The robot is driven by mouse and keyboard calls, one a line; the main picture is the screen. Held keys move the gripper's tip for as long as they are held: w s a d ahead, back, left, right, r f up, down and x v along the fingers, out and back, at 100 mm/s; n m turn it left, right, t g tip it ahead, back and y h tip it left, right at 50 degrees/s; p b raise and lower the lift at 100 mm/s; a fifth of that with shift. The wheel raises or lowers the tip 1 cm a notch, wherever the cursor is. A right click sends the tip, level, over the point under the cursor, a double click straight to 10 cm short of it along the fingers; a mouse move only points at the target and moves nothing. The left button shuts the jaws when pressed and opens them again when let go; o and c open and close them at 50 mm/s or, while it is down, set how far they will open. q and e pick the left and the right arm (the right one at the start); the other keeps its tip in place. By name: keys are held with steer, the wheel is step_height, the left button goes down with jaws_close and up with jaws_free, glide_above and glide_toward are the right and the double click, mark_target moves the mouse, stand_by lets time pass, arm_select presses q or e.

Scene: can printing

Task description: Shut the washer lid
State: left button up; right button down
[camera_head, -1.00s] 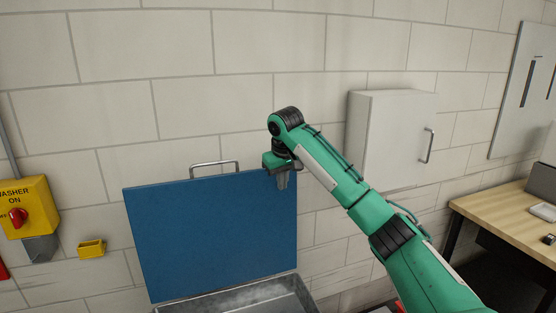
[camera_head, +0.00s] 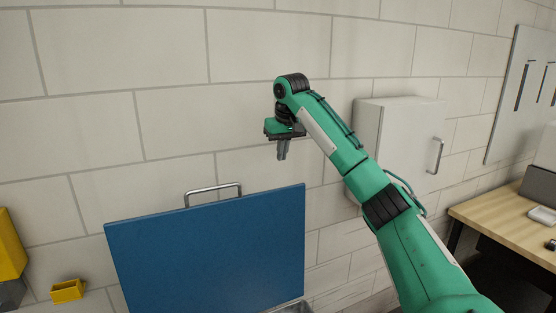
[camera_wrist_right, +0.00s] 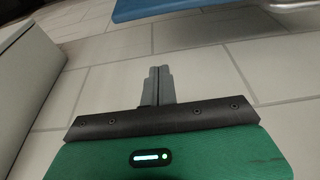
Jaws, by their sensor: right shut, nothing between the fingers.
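The washer lid (camera_head: 210,250) is a blue panel standing upright and open in the head view, with a metal handle (camera_head: 213,190) on its top edge. A small piece of the grey washer body (camera_head: 292,307) shows below it. My right gripper (camera_head: 282,155) is shut and empty, pointing down above the lid's top right corner and apart from it. In the right wrist view its closed fingers (camera_wrist_right: 160,75) show, with the lid's blue edge (camera_wrist_right: 170,8) and part of the handle (camera_wrist_right: 295,5) at the top. My left gripper is not in view.
A white wall cabinet (camera_head: 395,140) hangs right of the gripper, behind my arm. A wooden table (camera_head: 510,225) stands at the far right. A yellow box (camera_head: 68,291) and a yellow switch box (camera_head: 10,245) are at left.

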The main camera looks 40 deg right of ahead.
arm_select(q)
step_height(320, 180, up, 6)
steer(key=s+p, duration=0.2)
steer(key=p, duration=0.4)
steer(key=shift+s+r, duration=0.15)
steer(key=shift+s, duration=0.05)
arm_select(e)
step_height(320, 180, down, 8)
steer(key=s, duration=0.2)
steer(key=shift+a, duration=0.25)
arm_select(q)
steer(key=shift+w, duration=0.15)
arm_select(e)
steer(key=shift+f, duration=0.1)
